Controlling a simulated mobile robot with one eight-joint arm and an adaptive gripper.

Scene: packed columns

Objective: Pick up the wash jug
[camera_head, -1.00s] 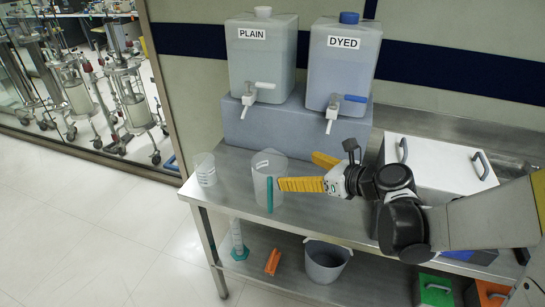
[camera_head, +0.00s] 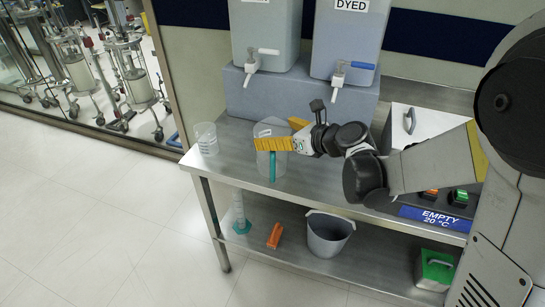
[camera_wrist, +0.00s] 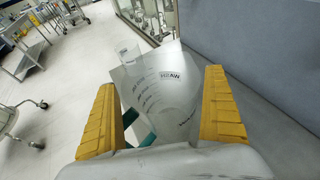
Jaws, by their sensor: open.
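The wash jug (camera_head: 262,163) is a clear, cloudy jug with a teal handle, standing upright on the steel bench near its front edge. It also shows in the wrist view (camera_wrist: 160,88), with a dark label and scale marks. My gripper (camera_head: 281,135) is open, its two yellow fingers reaching in from the right at the jug's upper part. One finger crosses in front of the jug near the handle top; the other is partly hidden behind. In the wrist view the jug appears between the fingers, with no clear grip on it.
A smaller clear beaker (camera_head: 205,138) stands left of the jug. Behind, the PLAIN (camera_head: 265,30) and DYED (camera_head: 345,40) tanks with taps sit on a grey-blue block (camera_head: 240,95). A bucket (camera_head: 328,236) is on the lower shelf.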

